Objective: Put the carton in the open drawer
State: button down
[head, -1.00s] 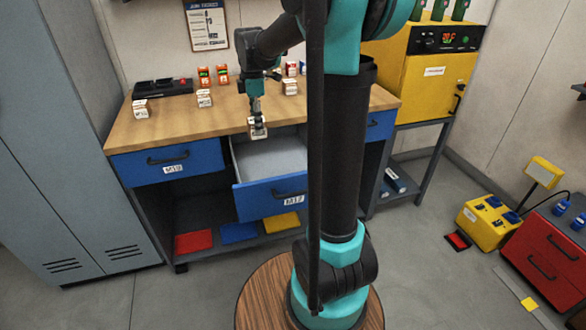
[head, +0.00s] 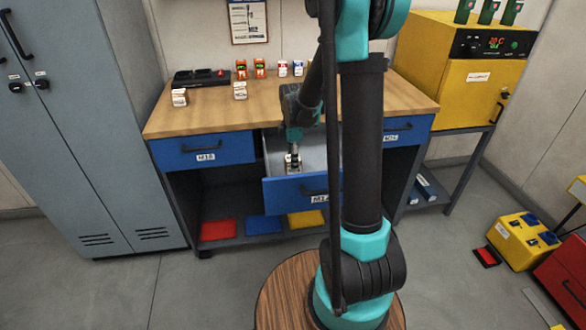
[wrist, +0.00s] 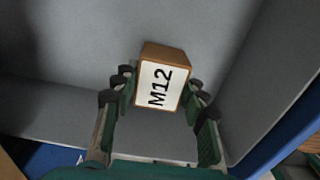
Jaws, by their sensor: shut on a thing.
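The carton (wrist: 162,82) is a small brown box with a white label reading M12, seen in the wrist view between my fingers. My gripper (wrist: 160,90) is shut on it. In the head view my gripper (head: 292,158) reaches down into the open drawer (head: 283,192), which is blue in front with a grey inside. The carton shows there as a small pale box (head: 293,168) inside the drawer's outline. The grey drawer walls surround it in the wrist view. I cannot tell whether the carton touches the drawer floor.
The wooden bench top (head: 210,112) bears a black tray (head: 202,77) and several small boxes, including one white-labelled box (head: 240,90). A shut blue drawer (head: 203,150) is at the left. Red, blue and yellow flat items lie on the shelf below. A yellow oven (head: 470,75) stands right.

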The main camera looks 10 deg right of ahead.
jog(key=shift+f, duration=1.9)
jog(key=c, duration=0.9)
grip_release()
jog(key=shift+f, duration=0.15)
jog(key=shift+o, duration=0.2)
notch_tip(320, 180, up, 12)
jog(key=shift+r, duration=0.2)
